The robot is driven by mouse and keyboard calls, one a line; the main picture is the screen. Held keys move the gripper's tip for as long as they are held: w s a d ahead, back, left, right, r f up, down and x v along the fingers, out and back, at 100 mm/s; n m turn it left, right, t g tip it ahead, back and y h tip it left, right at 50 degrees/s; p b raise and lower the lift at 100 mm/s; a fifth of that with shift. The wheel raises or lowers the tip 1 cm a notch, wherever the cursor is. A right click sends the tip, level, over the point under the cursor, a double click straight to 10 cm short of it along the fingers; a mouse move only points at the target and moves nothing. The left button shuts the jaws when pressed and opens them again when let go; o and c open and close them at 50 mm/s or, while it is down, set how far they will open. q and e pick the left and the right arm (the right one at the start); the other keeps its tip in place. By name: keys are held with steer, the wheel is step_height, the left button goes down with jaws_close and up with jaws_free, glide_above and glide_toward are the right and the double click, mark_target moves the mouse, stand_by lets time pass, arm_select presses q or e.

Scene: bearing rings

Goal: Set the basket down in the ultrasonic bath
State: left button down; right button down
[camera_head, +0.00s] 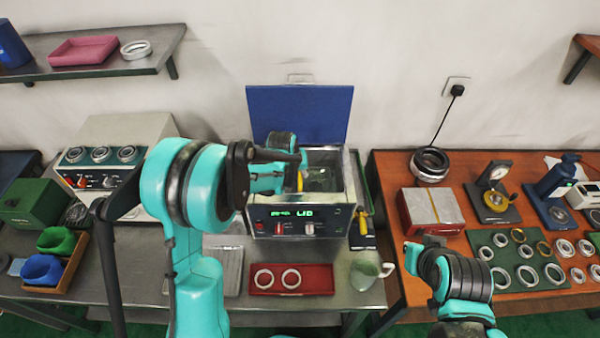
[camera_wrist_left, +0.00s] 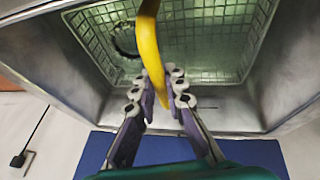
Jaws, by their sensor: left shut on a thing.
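The ultrasonic bath (camera_head: 347,188) stands on the metal bench with its blue lid (camera_head: 300,112) open behind it. My left gripper (camera_head: 297,172) is over the tank opening, shut on the yellow handle (camera_head: 300,181) of the basket. In the left wrist view, the fingertips (camera_wrist_left: 160,88) close around the handle (camera_wrist_left: 150,45). The basket's wire mesh (camera_wrist_left: 205,48) lies within the tank walls (camera_wrist_left: 262,40), with a dark ring (camera_wrist_left: 124,40) in it. I cannot tell whether the basket touches the tank floor.
A red tray (camera_head: 291,291) with two rings and a mug (camera_head: 366,272) stand before the bath. A yellow-handled tool (camera_head: 362,226) is at its right side. A grey instrument (camera_head: 125,135) is on the left. The orange table (camera_head: 386,172) holds rings and gauges.

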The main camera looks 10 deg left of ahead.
arm_select(q)
steer(key=shift+d+f+b, duration=0.1)
steer(key=shift+f+b, duration=0.1)
steer(key=shift+b, duration=0.1)
steer(key=c, duration=1.5)
jaws_free()
step_height(320, 180, up, 11)
steer(key=p, duration=0.7)
